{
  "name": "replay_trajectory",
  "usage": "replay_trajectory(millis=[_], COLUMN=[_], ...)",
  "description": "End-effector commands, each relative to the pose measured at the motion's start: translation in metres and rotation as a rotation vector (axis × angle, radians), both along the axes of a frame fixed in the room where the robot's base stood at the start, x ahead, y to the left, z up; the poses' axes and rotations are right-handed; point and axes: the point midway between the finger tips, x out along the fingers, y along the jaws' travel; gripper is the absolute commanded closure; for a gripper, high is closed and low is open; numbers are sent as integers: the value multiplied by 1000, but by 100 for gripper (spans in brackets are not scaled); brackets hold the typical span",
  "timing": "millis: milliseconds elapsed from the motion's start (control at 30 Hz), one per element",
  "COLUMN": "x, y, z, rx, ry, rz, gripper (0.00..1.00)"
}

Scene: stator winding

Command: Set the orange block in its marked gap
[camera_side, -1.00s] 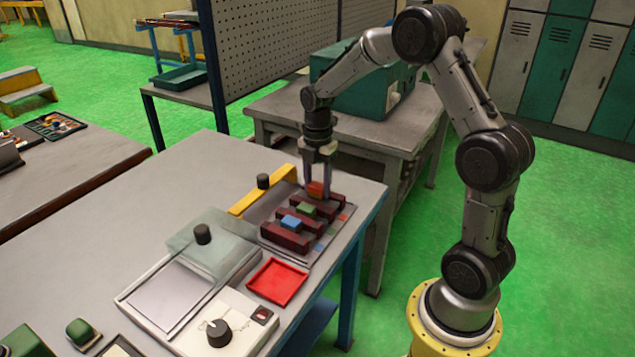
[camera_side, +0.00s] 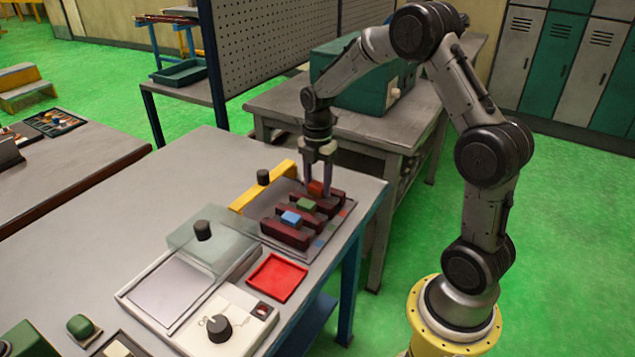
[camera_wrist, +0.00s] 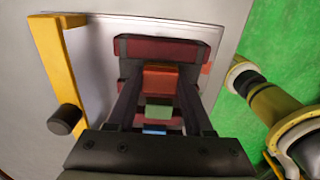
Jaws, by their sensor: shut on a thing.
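The orange block (camera_side: 316,188) is between the fingers of my gripper (camera_side: 317,189), which is shut on it. In the wrist view the block (camera_wrist: 160,78) lies between the fingers (camera_wrist: 160,82), close to the farthest dark red bar (camera_wrist: 165,48). It is at the far gap between dark red bars; whether it is fully seated I cannot tell. A green block (camera_side: 306,205) and a blue block (camera_side: 291,219) sit in the neighbouring gaps. An orange mark (camera_wrist: 206,68) shows on the plate beside the orange block's gap.
A yellow bar (camera_side: 262,188) with a black knob stands left of the bars. A red tray (camera_side: 277,278) and a control box (camera_side: 222,325) are nearer the camera. A clear cover (camera_side: 212,245) is beside them. The table's right edge is close to the plate.

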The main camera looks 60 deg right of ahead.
Motion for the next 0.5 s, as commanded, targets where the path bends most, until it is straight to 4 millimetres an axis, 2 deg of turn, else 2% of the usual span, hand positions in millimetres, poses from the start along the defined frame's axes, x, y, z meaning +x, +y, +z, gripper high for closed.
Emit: replay_trajectory(millis=[167,200,367,500], x=[0,0,0,0], y=[0,0,0,0], z=[0,1,1,1], rx=[0,0,0,0], ry=[-1,-1,-1,-1], rz=[0,0,0,0], gripper=[100,41,14,14])
